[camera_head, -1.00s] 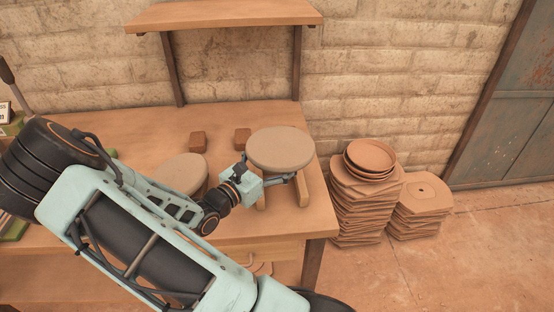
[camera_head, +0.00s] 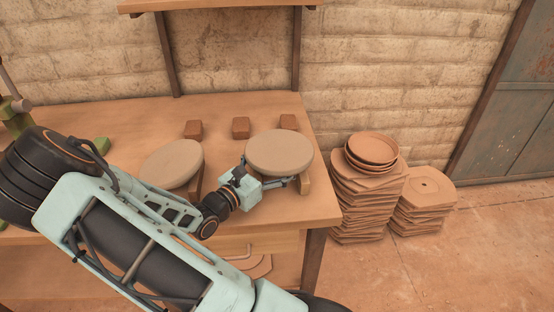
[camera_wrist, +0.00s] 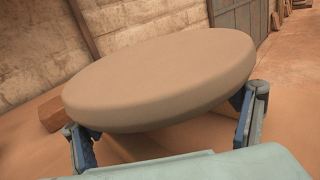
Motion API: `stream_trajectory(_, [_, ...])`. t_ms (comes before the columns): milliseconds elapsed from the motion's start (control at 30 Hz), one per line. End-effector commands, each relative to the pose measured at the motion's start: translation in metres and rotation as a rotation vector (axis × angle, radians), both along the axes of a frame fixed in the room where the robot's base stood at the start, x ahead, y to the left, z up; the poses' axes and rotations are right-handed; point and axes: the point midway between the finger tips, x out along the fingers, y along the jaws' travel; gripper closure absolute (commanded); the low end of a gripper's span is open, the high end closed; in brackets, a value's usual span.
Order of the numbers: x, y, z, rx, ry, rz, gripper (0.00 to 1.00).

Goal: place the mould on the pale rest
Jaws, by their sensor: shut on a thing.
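The mould is a round, thick, tan disc (camera_head: 279,151), held roughly level above the right part of the workbench. My gripper (camera_head: 270,176) is shut on its near edge. In the wrist view the mould (camera_wrist: 160,80) fills the middle, tilted in the picture, with one finger at each side of its near rim.
Brown blocks (camera_head: 241,127) stand behind. Stacked tiles with terracotta dishes (camera_head: 371,152) are right of the bench (camera_head: 120,125). A shelf (camera_head: 222,6) is above.

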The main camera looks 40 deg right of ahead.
Motion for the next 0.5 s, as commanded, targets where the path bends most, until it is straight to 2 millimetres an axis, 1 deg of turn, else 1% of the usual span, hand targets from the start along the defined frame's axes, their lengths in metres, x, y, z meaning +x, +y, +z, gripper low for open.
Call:
stream_trajectory(33, [-0.0001,-0.0006,0.0027,-0.006,-0.002,-0.001,0.73])
stream_trajectory(167, [-0.0001,-0.0006,0.0026,-0.005,-0.002,-0.001,0.73])
stream_trajectory(500, [0.0000,-0.0007,-0.0022,-0.006,-0.002,-0.001,0.73])
